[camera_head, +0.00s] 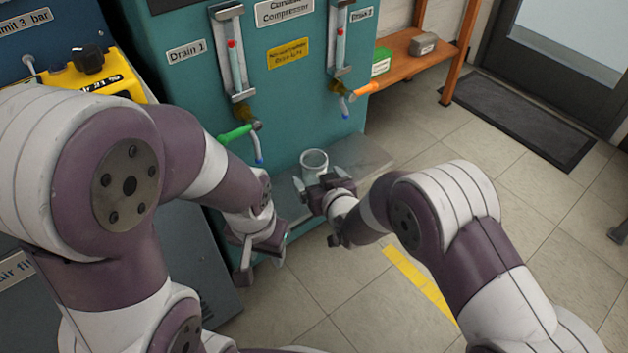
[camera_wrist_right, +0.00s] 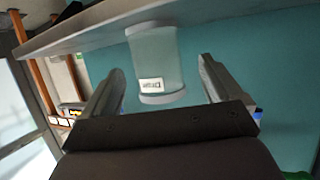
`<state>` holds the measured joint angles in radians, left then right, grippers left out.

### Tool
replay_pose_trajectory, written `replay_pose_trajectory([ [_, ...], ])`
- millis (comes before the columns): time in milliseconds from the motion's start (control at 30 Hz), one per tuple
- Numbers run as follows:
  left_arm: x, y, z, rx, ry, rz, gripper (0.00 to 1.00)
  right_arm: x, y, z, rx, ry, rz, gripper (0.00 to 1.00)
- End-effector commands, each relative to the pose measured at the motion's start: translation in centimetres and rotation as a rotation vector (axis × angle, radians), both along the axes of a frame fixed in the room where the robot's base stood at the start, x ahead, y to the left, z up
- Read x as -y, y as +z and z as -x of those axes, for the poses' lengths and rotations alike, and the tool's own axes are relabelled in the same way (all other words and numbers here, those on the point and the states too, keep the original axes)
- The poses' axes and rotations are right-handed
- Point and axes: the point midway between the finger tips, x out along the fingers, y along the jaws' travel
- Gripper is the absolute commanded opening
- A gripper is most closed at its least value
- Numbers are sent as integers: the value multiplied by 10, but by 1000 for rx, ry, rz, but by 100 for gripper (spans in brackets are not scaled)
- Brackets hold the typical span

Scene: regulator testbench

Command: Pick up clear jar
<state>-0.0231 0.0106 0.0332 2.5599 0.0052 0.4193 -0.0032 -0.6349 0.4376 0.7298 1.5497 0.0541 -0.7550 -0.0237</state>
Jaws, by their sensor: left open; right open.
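The clear jar (camera_head: 314,162) stands upright on the grey ledge at the foot of the teal machine. My right gripper (camera_head: 323,181) is open at the jar's near side, with a finger toward either side of it. In the right wrist view the picture is turned over, and the jar (camera_wrist_right: 153,62), with a small white label, shows between the two open fingers (camera_wrist_right: 160,88). Gaps show on both sides of it, so it is not gripped. My left gripper (camera_head: 260,266) is open and empty, lower left of the jar.
The teal machine (camera_head: 290,120) rises behind the grey ledge (camera_head: 362,160). A green-handled valve (camera_head: 236,133) and an orange-handled valve (camera_head: 364,90) hang above the ledge. A wooden shelf (camera_head: 400,62) stands at the right.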

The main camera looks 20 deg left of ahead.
Motion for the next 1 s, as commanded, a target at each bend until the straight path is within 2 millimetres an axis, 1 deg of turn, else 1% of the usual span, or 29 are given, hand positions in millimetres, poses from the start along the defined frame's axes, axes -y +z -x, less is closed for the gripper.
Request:
replay_pose_trajectory([
  [33,0,-14,0,0,0,0,43,-3,-11,-7,1,-1,0,93],
  [133,0,-33,0,0,0,0,43,-11,-21,-24,2,-2,-1,93],
  [200,0,-36,0,-1,0,0,43,-17,-22,-32,0,-1,0,93],
  [300,0,-38,0,-1,0,0,43,-22,-21,-39,0,-1,0,93],
  [500,0,-35,0,0,0,0,43,-22,-19,-39,-1,-1,1,93],
  [567,0,-35,0,0,0,0,43,-22,-19,-39,-1,-1,1,73],
  [600,0,-35,0,0,0,0,43,-22,-19,-39,-1,-1,1,60],
  [667,0,-35,0,0,0,0,43,-22,-19,-39,-1,-1,1,40],
  [700,0,-35,0,0,0,0,43,-22,-19,-39,-1,-1,1,35],
  [933,0,-35,0,0,0,0,43,-22,-18,-39,0,-1,0,35],
  [1000,0,-32,0,0,0,0,43,-22,-15,-39,0,-1,0,35],
])
